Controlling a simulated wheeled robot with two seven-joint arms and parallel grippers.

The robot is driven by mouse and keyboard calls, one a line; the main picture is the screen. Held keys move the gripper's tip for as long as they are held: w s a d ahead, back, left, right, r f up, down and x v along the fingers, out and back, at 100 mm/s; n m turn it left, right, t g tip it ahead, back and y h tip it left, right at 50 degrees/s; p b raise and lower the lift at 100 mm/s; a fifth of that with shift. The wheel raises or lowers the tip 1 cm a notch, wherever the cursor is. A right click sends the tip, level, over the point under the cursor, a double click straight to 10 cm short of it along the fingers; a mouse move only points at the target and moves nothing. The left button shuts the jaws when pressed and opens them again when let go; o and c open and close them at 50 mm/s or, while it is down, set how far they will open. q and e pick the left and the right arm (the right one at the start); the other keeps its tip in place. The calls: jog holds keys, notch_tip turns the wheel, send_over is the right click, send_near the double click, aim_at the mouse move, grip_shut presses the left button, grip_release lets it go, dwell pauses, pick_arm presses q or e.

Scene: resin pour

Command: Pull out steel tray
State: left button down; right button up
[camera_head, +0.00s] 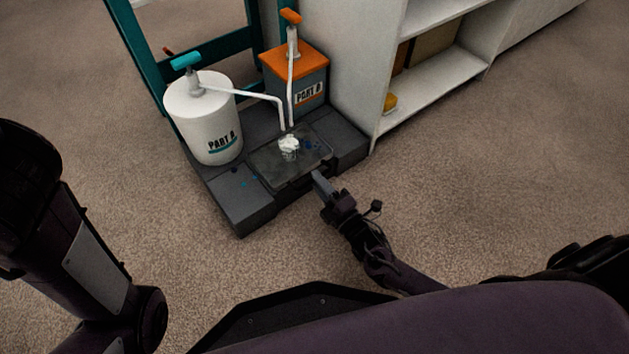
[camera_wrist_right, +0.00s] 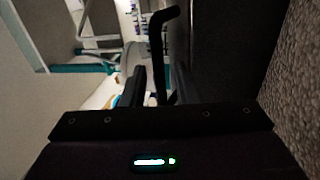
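The steel tray (camera_head: 268,169) is a flat dark plate on the low dark base between the two pump containers. A small clear cup with white contents (camera_head: 289,148) stands on it. My right gripper (camera_head: 317,179) is at the tray's front edge. In the right wrist view a black bent handle bar (camera_wrist_right: 160,35) runs down between the two fingers of this gripper (camera_wrist_right: 156,85). The fingers look apart, with a gap beside the bar. I cannot tell whether they touch it. My left arm shows at the left, but its gripper is out of view.
A white Part A bucket (camera_head: 203,120) with a teal pump stands left of the tray. An orange-topped container (camera_head: 308,82) with an orange pump stands behind. A white shelf (camera_head: 432,88) stands close on the right. The carpet (camera_head: 430,180) in front is clear.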

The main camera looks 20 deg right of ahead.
jog(key=shift+x, duration=0.9)
grip_shut()
jog(key=shift+s, duration=0.1)
